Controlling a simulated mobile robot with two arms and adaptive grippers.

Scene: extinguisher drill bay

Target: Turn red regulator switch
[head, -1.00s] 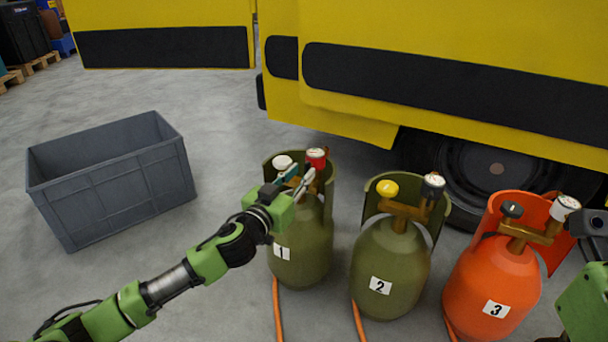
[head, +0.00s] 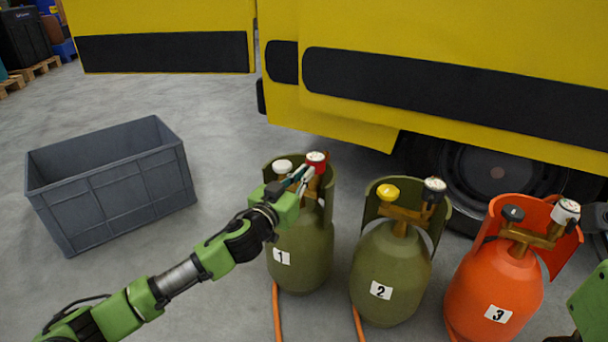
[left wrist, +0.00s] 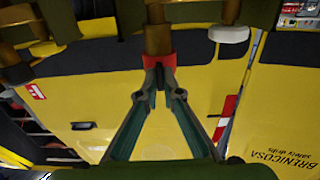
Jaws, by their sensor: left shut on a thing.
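The red regulator switch (head: 317,168), under a white round gauge, sits at the top right of olive bottle 1 (head: 305,245). A white knob (head: 282,166) is to its left; it also shows in the left wrist view (left wrist: 228,34). My left gripper (head: 305,176) reaches the red switch from the front left. In the left wrist view, the left gripper's fingers (left wrist: 158,76) converge and are shut on the red switch (left wrist: 158,62), below a brass fitting. The fingertips partly cover the switch in the head view. Only green and dark parts of my right arm show at the right edge.
Olive bottle 2 (head: 390,270) with a yellow knob and orange bottle 3 (head: 495,285) stand to the right. Raised collars partly surround the bottle tops. A yellow vehicle (head: 450,50) is close behind. A grey crate (head: 115,195) stands left. Orange hoses (head: 277,310) run in front.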

